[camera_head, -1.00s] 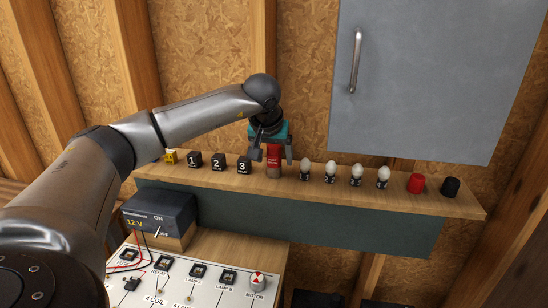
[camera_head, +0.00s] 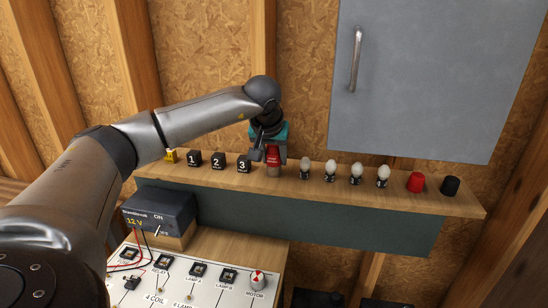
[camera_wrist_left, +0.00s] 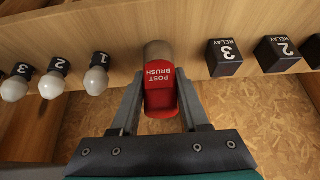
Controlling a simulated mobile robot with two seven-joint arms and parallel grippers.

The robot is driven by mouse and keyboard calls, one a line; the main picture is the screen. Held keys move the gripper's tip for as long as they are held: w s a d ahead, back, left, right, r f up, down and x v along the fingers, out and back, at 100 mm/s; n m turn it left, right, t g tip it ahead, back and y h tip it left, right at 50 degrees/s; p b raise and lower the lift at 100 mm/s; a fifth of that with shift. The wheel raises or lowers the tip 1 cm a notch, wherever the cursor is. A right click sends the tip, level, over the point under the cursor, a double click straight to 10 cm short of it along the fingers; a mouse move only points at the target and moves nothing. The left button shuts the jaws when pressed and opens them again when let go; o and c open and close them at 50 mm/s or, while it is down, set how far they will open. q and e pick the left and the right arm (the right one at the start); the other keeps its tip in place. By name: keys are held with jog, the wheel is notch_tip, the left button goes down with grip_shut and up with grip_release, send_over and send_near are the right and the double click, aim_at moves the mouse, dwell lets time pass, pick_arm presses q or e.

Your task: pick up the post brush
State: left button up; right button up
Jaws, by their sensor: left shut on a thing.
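The post brush (camera_head: 273,157) has a red labelled body and a tan lower end. It stands upright on the wooden shelf (camera_head: 400,196), between the relay 3 cube and the lamp bulbs. My left gripper (camera_head: 272,154) reaches down over it and is shut on it, with a finger at each side. In the left wrist view the post brush (camera_wrist_left: 159,84) shows its label between the two fingers of my left gripper (camera_wrist_left: 160,98). Its tan end meets the shelf wood, and I cannot tell whether it is lifted. My right gripper is not in view.
Black relay cubes (camera_head: 217,160) and a yellow block (camera_head: 170,156) stand left of the brush. Several white bulbs (camera_head: 331,170), a red cap (camera_head: 416,182) and a black cap (camera_head: 451,186) stand right. A grey cabinet (camera_head: 440,80) hangs above; a 12 V supply (camera_head: 160,212) sits below.

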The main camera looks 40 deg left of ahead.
pick_arm(q)
jog(key=shift+r, duration=0.1)
grip_shut()
notch_tip(320, 180, up, 20)
jog(key=p, duration=0.2)
jog(key=o, duration=0.6)
grip_release()
grip_shut()
